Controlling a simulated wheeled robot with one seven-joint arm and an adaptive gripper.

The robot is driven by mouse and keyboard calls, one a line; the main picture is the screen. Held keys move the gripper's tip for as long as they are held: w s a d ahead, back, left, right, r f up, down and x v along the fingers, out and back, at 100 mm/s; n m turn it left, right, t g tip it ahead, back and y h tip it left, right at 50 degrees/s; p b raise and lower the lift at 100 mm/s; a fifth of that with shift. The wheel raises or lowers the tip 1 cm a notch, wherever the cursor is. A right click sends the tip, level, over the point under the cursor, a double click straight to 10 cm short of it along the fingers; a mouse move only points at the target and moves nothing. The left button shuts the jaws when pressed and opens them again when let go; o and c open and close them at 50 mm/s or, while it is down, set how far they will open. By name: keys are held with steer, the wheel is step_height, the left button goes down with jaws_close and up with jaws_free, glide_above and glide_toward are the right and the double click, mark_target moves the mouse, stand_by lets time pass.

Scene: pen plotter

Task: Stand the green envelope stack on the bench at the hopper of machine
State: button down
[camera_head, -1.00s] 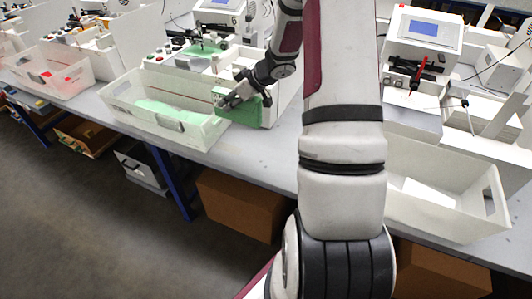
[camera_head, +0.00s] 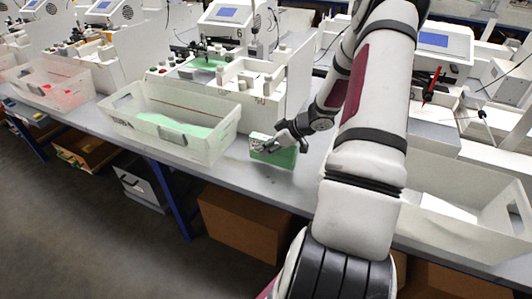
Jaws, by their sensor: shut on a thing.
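The green envelope stack (camera_head: 283,158) stands upright at the front part of the bench (camera_head: 228,177), its lower edge at or just above the bench top. My gripper (camera_head: 281,143) is shut on it, reaching in from the right. The machine marked 6 (camera_head: 272,82) is behind the stack, with a white hopper block at its front right and a screen (camera_head: 229,14) at its back. A gap of bare bench shows between the stack and the machine. I cannot tell whether the stack touches the bench.
A white bin (camera_head: 208,145) with green envelopes stands left of the stack. Another white bin (camera_head: 455,233) with white paper stands at the right, partly behind my arm. Bare bench lies around the stack. A brown box (camera_head: 243,222) is under the bench.

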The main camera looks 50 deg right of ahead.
steer(key=shift+f, duration=1.4)
steer(key=shift+f, duration=0.1)
steer(key=c, duration=1.3)
jaws_free()
